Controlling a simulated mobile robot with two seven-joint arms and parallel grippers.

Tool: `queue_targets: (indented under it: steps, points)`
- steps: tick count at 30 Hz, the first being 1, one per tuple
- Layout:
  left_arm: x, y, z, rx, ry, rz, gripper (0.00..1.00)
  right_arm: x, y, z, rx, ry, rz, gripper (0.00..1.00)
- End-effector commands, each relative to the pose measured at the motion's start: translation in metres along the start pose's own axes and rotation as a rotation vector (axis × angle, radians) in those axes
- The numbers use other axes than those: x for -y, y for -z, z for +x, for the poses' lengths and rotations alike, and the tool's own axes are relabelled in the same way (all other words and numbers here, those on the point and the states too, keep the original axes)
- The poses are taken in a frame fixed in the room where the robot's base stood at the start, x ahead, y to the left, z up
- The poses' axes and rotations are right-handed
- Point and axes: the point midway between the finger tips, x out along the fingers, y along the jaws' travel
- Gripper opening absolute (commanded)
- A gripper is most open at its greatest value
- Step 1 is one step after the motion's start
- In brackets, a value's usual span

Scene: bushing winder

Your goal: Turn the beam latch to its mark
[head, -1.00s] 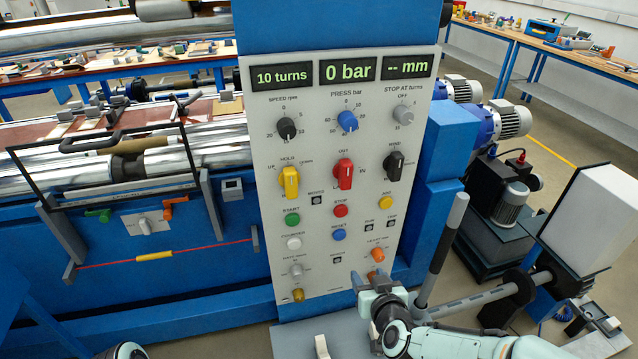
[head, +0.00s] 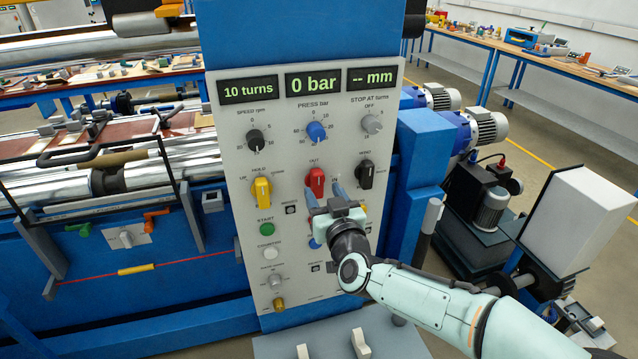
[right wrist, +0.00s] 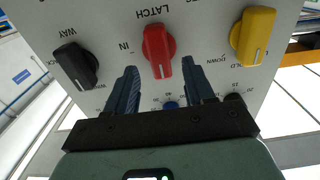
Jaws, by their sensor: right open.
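The red latch knob (head: 316,181) is on the grey control panel (head: 225,150), under the word OUT. In the right wrist view the red knob (right wrist: 157,45) has LATCH beside it and IN to one side; its white line points towards the picture's bottom, the OUT side. My right gripper (head: 325,194) is open in front of the panel, its fingers just below the red knob. In the right wrist view the open fingers (right wrist: 160,70) lie either side of the knob's pointer end, with nothing gripped. I cannot tell whether they touch it. My left gripper is out of view.
A yellow knob (head: 262,190) stands left of the red one and a black knob (head: 367,174) right of it. A blue press knob (head: 316,132) is above. The displays (head: 313,83) read 10 turns, 0 bar and -- mm. My right forearm covers lower buttons.

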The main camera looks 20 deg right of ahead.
Motion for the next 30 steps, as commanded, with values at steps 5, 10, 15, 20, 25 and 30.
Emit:
queue_targets:
  steps: [5,10,15,20,25,30]
  points:
    - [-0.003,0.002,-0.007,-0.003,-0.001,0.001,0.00,0.000,0.001,0.027,0.000,0.000,-0.001,0.53]
    - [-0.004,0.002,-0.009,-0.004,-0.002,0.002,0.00,0.000,0.000,0.037,0.000,0.001,-0.002,0.53]
    - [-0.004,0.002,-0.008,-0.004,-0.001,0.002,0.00,0.000,0.000,0.038,0.000,0.001,-0.001,0.53]
    - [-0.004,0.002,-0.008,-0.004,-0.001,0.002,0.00,0.000,0.000,0.037,0.000,0.000,-0.001,0.37]
    - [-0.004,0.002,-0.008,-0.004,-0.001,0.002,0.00,0.000,0.000,0.037,0.000,0.000,-0.001,0.00]
    - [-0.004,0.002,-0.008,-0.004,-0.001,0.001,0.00,0.000,0.000,0.037,-0.001,0.000,0.002,0.00]
